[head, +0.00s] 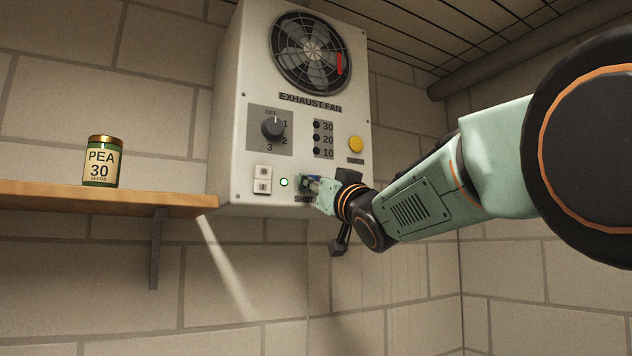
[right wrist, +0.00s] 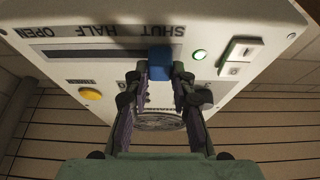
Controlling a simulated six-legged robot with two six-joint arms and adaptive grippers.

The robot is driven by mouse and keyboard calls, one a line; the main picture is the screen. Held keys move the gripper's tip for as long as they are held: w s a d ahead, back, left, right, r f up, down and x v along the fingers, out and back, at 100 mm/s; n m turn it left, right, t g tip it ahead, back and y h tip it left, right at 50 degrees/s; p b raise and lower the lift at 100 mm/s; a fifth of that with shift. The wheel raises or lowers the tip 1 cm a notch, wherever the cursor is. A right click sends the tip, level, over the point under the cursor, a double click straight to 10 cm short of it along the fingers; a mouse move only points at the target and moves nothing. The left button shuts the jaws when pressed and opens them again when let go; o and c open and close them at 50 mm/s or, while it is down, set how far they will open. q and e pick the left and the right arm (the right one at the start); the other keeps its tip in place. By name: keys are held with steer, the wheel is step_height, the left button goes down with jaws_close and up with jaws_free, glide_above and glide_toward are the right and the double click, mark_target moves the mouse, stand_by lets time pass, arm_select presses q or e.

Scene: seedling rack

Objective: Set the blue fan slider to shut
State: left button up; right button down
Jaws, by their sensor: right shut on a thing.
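The blue fan slider (right wrist: 158,66) sits in a dark slot (right wrist: 90,54) on the exhaust fan box (head: 240,110). In the right wrist view the panel appears upside down, and the slider stands level with the SHUT label, with the empty slot running left past HALF towards OPEN. My right gripper (right wrist: 161,73) is shut on the slider, one finger on each side. In the head view my right gripper (head: 309,184) is at the lower front of the box, and it mostly hides the slider there. My left gripper is not in view.
Near the slider are a lit green lamp (head: 284,182), a white rocker switch (head: 262,179), a dark rotary knob (head: 272,127) and a yellow button (head: 355,144). A PEA 30 seed tin (head: 102,165) stands on a wooden shelf (head: 40,193) at left.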

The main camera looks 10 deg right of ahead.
steer(key=shift+w+a+f, duration=0.1)
steer(key=shift+a+f, duration=0.1)
steer(key=shift+f, duration=0.15)
steer(key=c, duration=1.5)
jaws_free()
steer(key=shift+c, duration=0.2)
steer(key=o, duration=0.4)
steer(key=shift+w+a+r, duration=0.1)
steer(key=shift+a+r, duration=0.05)
steer(key=shift+a, duration=0.05)
steer(key=v, duration=0.7)
steer(key=shift+s+d, duration=0.25)
steer(key=shift+s, duration=0.05)
steer(key=shift+a, duration=0.15)
steer(key=shift+s, duration=0.1)
